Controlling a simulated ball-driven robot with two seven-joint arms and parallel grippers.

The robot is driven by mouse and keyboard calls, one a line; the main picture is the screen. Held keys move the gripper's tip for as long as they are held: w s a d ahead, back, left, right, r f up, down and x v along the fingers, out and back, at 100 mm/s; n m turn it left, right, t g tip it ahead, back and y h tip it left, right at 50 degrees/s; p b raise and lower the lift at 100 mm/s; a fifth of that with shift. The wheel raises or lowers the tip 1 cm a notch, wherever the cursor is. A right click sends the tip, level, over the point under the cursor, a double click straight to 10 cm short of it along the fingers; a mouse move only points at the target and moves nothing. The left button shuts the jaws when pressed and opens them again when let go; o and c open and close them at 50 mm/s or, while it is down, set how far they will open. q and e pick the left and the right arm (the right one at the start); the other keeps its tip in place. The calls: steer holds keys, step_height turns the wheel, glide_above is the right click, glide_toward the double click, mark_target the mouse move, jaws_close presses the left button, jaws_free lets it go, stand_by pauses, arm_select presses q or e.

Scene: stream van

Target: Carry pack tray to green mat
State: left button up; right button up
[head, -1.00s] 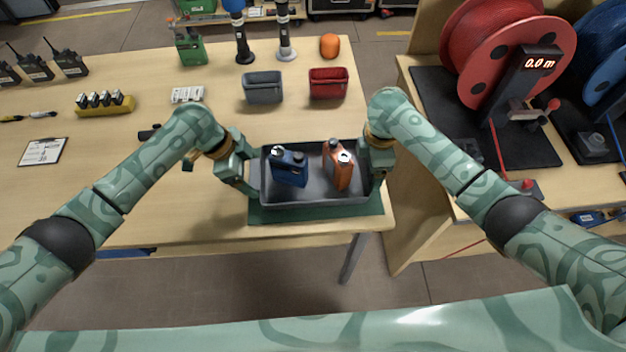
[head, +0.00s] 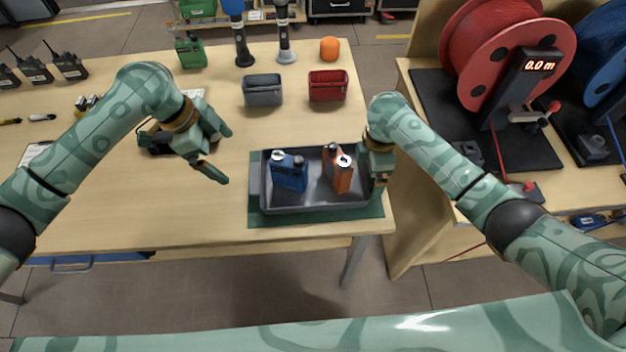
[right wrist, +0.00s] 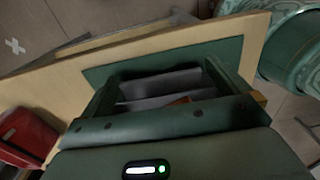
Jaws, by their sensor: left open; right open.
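The grey pack tray (head: 315,207) rests on the green mat (head: 262,219) near the table's front right corner. It holds a blue pack (head: 288,176) and an orange pack (head: 337,174), both upright. My left gripper (head: 221,156) is open and empty, to the left of the tray and clear of it. My right gripper (head: 376,186) is open at the tray's right end, close to its wall. In the right wrist view the open fingers (right wrist: 162,84) reach over the green mat (right wrist: 225,52), with part of the tray (right wrist: 160,88) between them; contact cannot be told.
A grey bin (head: 262,90) and a red bin (head: 328,86) stand behind the tray, with an orange ball (head: 329,48) further back. A bench with a red cable reel (head: 500,50) stands to the right.

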steer(key=shift+r, duration=0.5)
arm_select(q)
steer(key=shift+a+r, duration=0.15)
steer(key=shift+r, duration=0.25)
arm_select(e)
step_height(320, 180, up, 11)
